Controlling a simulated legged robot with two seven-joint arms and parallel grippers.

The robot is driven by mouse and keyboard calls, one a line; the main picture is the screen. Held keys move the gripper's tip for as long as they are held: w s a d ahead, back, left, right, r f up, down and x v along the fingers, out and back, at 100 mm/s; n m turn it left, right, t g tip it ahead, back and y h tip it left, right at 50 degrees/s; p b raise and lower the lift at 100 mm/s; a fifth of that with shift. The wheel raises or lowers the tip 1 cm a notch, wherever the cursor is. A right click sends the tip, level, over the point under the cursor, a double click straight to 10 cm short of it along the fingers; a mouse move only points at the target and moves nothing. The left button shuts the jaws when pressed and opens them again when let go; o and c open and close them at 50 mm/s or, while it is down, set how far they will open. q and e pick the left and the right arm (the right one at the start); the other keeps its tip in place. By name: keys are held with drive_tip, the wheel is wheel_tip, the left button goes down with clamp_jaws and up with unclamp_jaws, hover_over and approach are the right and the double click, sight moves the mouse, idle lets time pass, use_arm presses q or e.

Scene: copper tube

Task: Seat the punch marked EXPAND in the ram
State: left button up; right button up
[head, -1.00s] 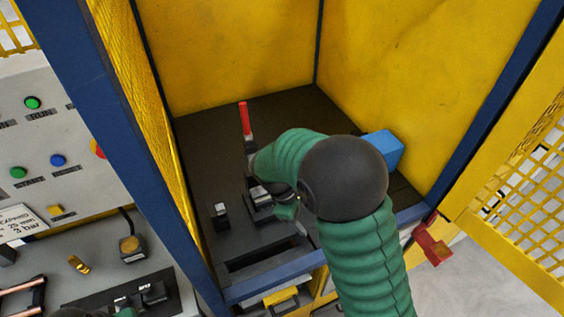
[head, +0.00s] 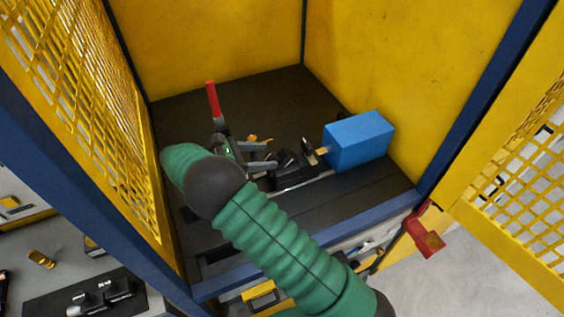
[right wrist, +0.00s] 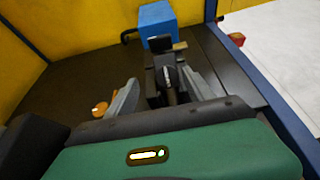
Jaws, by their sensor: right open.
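My right gripper (head: 270,157) is inside the yellow cell, its two grey fingers apart and pointing right toward the blue ram housing (head: 360,141). A short rod (head: 322,150) comes out of the housing's left face. A dark clamp block (head: 288,163) stands between the gripper and the housing. In the right wrist view, my open gripper (right wrist: 165,88) has a finger either side of the dark fixture, with the blue housing (right wrist: 157,22) beyond. I see no held object. No EXPAND marking is readable, so I cannot tell where that punch is. My left gripper is out of view.
A red-handled lever (head: 212,99) stands behind my right gripper. Yellow mesh (head: 90,110) and a blue post bound the cell's left side. A black holder (head: 98,297) with dark and metal pieces lies on the bench outside. The cell's back floor is clear.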

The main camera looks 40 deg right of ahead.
sight(282, 155)
drive_tip(key=shift+s+d, duration=0.3)
drive_tip(key=shift+d, duration=0.1)
drive_tip(key=shift+s+d+p, duration=0.15)
drive_tip(key=shift+s+p, duration=0.15)
drive_tip(key=shift+p, duration=0.1)
drive_tip(key=shift+s+d+f+p, duration=0.2)
drive_tip(key=shift+s+d+p, duration=0.45)
drive_tip(key=shift+d, duration=0.25)
drive_tip(key=shift+s+d+f, duration=0.1)
drive_tip(key=shift+d+f, duration=0.45)
drive_tip(key=shift+d, duration=0.3)
drive_tip(key=shift+d+f, duration=0.25)
drive_tip(key=shift+d, duration=0.25)
drive_tip(key=c, duration=0.5)
drive_tip(key=shift+a+r, duration=0.15)
drive_tip(key=shift+a, duration=0.15)
drive_tip(key=c, duration=0.7)
clamp_jaws()
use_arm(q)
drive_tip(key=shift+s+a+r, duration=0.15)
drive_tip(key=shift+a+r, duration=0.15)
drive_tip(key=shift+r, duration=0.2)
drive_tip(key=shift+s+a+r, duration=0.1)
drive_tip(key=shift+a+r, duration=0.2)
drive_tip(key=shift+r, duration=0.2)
